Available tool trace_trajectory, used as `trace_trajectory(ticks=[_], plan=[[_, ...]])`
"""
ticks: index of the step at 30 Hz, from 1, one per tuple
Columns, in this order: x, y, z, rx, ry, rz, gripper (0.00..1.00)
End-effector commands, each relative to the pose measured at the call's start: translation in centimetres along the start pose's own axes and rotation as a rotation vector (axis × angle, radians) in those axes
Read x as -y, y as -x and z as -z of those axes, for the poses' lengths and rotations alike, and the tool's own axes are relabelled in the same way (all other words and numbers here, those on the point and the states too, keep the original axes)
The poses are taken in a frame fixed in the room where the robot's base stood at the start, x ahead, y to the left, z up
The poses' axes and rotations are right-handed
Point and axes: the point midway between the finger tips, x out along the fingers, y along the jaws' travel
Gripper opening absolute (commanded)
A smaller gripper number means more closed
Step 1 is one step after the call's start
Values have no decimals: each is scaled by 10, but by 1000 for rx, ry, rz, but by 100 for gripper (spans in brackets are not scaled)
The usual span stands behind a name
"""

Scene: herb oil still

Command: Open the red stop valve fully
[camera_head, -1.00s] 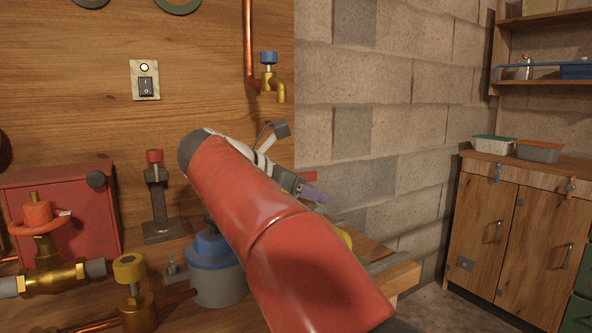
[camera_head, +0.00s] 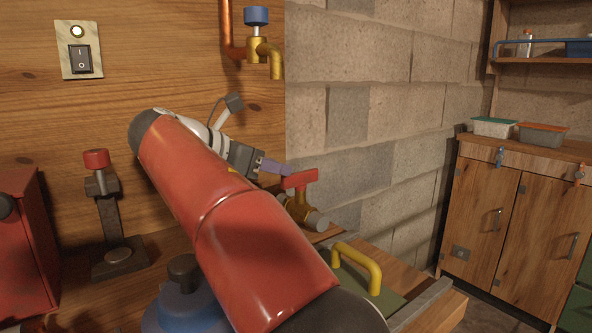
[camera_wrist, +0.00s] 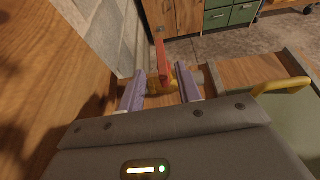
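A brass valve (camera_head: 298,208) with a red lever handle (camera_head: 299,179) stands on the bench near the block wall, just right of my gripper (camera_head: 275,167). In the wrist view, the red lever (camera_wrist: 162,62) lies in line with the gap between the purple fingers of my gripper (camera_wrist: 160,82), with brass (camera_wrist: 184,78) beside and below it. The fingers are apart, with space on both sides of the lever. I cannot tell whether either finger touches it. My red arm hides part of the bench.
A yellow handle (camera_head: 361,262) on a green plate is right of my arm. A blue-topped brass tap (camera_head: 256,45) hangs above. A red-topped stand (camera_head: 105,215) and a red box (camera_head: 25,245) are left. A wooden cabinet (camera_head: 500,215) stands farther right.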

Motion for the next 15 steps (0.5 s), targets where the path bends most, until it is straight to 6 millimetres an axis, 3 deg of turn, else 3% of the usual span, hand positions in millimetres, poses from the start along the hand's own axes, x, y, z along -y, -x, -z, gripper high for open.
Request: trace_trajectory(ticks=[15], plan=[[1,-70,1,0,-1,3,34]])
